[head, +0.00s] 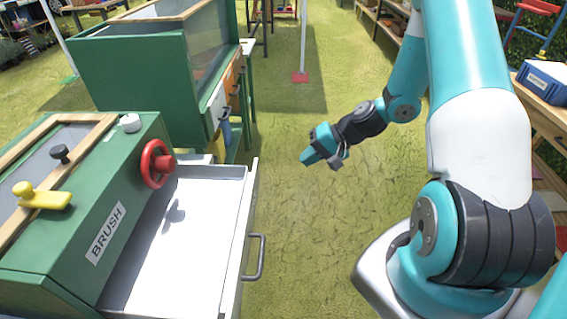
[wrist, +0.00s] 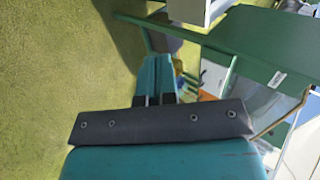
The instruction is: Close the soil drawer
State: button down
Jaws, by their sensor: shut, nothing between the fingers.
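In the head view a white drawer (head: 165,262) stands pulled out from the green box labelled BRUSH (head: 112,205). It looks empty, with a shadow on its floor. Its front panel faces right and carries a grey bar handle (head: 258,258). I cannot read a soil label on it. My gripper (head: 308,158) is shut and empty, above the grass to the right of and beyond the drawer, apart from it. In the wrist view my shut teal fingers (wrist: 154,72) point up the picture, over or near green structures; contact there is unclear.
Behind the box stands a green cabinet (head: 130,80) with white and orange fronts (head: 233,80). A red knob (head: 160,163) sticks out above the drawer. Grass (head: 310,230) lies clear right of the handle. A blue crate (head: 545,82) sits on the right-hand shelf.

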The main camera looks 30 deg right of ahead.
aim_at(258, 179)
jog(key=shift+w+a+r+p+x, duration=0.15)
jog(key=shift+a+r+p+x, duration=0.2)
jog(key=shift+x, duration=1.7)
jog(key=shift+w+a+r+p+x, duration=0.2)
jog(key=shift+r+p+x, duration=0.15)
jog(key=shift+x, duration=1.7)
jog(key=shift+w+a+r+p+x, duration=0.1)
jog(key=shift+a+r+p+x, duration=0.25)
jog(key=shift+x, duration=1.7)
